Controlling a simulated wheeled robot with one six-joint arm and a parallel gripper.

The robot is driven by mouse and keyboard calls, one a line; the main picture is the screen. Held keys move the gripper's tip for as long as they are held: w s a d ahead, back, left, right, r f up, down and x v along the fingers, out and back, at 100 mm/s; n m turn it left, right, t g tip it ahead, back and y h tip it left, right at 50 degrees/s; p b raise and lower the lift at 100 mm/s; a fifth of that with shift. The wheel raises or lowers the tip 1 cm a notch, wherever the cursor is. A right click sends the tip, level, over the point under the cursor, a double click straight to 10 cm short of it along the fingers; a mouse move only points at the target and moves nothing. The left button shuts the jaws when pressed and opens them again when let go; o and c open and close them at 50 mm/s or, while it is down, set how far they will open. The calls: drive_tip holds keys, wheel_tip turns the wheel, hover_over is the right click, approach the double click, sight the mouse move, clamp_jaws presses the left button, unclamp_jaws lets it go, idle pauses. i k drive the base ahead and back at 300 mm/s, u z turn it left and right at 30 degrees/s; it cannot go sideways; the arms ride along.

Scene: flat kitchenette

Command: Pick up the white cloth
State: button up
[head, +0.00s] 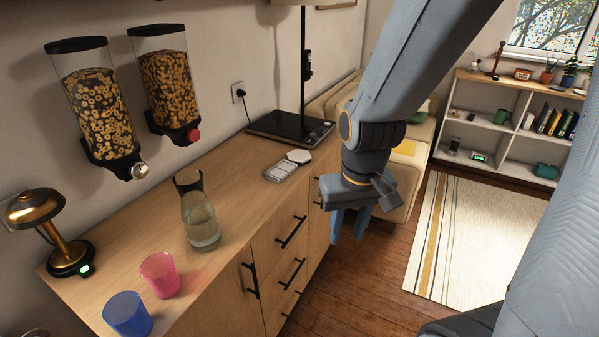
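I cannot clearly make out a white cloth. A small flat white item (299,156) lies on the wooden counter (240,165), touching or close to a light grey sectioned item (281,171); it is too small to tell whether it is cloth. My gripper (349,228) hangs pointing down, in front of the counter's drawer side and to the right of the white item. Its two fingers look apart, with nothing seen between them.
On the counter stand a glass carafe (200,220), a pink cup (160,275), a blue cup (128,315), a brass lamp (55,230) and a black stand (290,127). Cereal dispensers (95,110) hang on the wall. A sofa (408,165), rug (470,235) and shelf (510,125) lie beyond.

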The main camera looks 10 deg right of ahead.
sight(278, 173)
drive_tip(key=z, duration=0.4)
drive_tip(key=k, duration=0.5)
drive_tip(key=z, duration=0.95)
drive_tip(key=i, duration=2.5)
drive_tip(key=u, duration=1.65)
drive_tip(key=i, duration=0.8)
drive_tip(key=u, duration=0.8)
